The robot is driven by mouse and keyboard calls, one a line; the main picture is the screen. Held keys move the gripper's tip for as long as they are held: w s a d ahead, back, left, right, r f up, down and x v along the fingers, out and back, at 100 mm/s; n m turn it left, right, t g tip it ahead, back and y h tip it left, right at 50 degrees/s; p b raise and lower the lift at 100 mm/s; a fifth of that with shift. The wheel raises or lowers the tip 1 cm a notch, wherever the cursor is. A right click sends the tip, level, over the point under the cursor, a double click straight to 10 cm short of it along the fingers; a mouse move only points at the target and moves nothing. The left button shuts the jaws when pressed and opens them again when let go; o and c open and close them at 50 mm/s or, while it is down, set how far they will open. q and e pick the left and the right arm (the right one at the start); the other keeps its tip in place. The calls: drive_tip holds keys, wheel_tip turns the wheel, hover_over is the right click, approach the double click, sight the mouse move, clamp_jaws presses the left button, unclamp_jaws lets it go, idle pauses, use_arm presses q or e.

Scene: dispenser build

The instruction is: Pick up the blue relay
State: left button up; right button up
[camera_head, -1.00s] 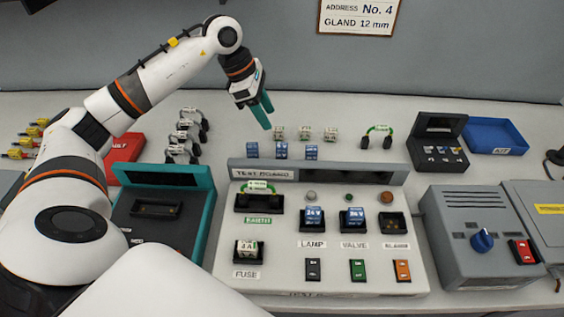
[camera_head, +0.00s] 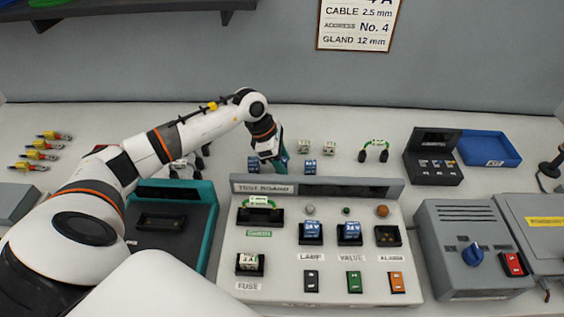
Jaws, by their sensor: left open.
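Small blue relays stand in a row behind the test board: one at the left (camera_head: 253,164) and one at the right (camera_head: 310,167). My left gripper (camera_head: 281,162), with teal fingers, is open and pointing down between them, over the middle of the row. The gripper hides the middle relay, and I cannot tell whether the fingers are around it. Two more blue relays sit in the test board (camera_head: 290,272): one above the LAMP label (camera_head: 311,231) and one above the VALVE label (camera_head: 349,231). My right gripper is not in view.
Two white fuses (camera_head: 304,146) (camera_head: 329,148) and a green-handled link (camera_head: 376,150) stand behind the row. The test board's raised back panel (camera_head: 350,189) is just in front.

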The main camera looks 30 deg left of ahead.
use_arm(q)
clamp_jaws()
